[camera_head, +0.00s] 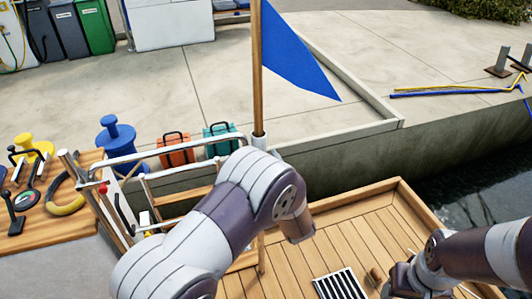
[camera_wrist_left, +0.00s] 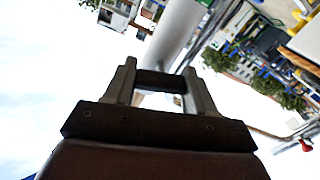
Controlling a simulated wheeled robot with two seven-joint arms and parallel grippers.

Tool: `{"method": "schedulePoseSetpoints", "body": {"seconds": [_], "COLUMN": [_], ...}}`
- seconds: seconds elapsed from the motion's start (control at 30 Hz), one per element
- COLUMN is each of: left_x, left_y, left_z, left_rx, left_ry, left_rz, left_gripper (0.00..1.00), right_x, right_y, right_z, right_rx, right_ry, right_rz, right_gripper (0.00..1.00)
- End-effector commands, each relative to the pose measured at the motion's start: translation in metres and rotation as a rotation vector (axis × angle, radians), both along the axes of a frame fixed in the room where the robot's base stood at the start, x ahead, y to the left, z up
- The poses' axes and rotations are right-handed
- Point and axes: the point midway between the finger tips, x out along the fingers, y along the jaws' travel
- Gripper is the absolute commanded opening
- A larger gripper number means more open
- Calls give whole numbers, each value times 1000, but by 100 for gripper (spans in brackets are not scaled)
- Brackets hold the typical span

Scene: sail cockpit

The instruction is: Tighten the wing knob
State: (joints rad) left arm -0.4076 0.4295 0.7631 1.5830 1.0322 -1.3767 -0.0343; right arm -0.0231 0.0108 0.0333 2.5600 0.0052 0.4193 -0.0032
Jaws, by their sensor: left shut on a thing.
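In the left wrist view my left gripper (camera_wrist_left: 160,85) is shut on a small dark piece (camera_wrist_left: 160,80) between its fingertips. It looks like the wing knob, but its shape and turn angle are hard to make out. A thick pale tube (camera_wrist_left: 178,28) rises just beyond the fingers. In the head view a white socket (camera_head: 259,142) holds the wooden pole (camera_head: 257,70) of a blue flag (camera_head: 295,55), upright. My left arm covers what lies below the socket, so the knob and left gripper are hidden there.
A steel rail (camera_head: 160,150) runs beside the socket. The wooden cockpit floor (camera_head: 330,240) has a striped dark grate (camera_head: 338,284). On the quay stand an orange case (camera_head: 174,153), a teal case (camera_head: 220,138) and a blue bollard (camera_head: 116,140). Water lies at right.

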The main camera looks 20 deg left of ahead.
Motion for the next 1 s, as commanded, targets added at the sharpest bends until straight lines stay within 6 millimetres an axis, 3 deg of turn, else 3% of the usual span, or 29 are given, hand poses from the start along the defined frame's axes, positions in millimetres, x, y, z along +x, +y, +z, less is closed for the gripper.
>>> {"method": "schedulePoseSetpoints", "body": {"seconds": [0.1, 0.4, 1.0], "left_x": [-1, -1, -1], "left_y": [0, 0, 0], "left_z": [3, 1, -2], "left_rx": [70, 195, 245], "left_ry": [50, 134, 168], "left_rz": [0, 0, -1], "left_gripper": [25, 25, 25], "right_x": [0, 0, 0], "right_y": [0, 0, 0], "right_z": [15, 30, 34], "right_rx": [0, 0, 0], "right_ry": [0, 0, 0], "right_rz": [0, 0, 0], "right_gripper": [58, 58, 58]}}
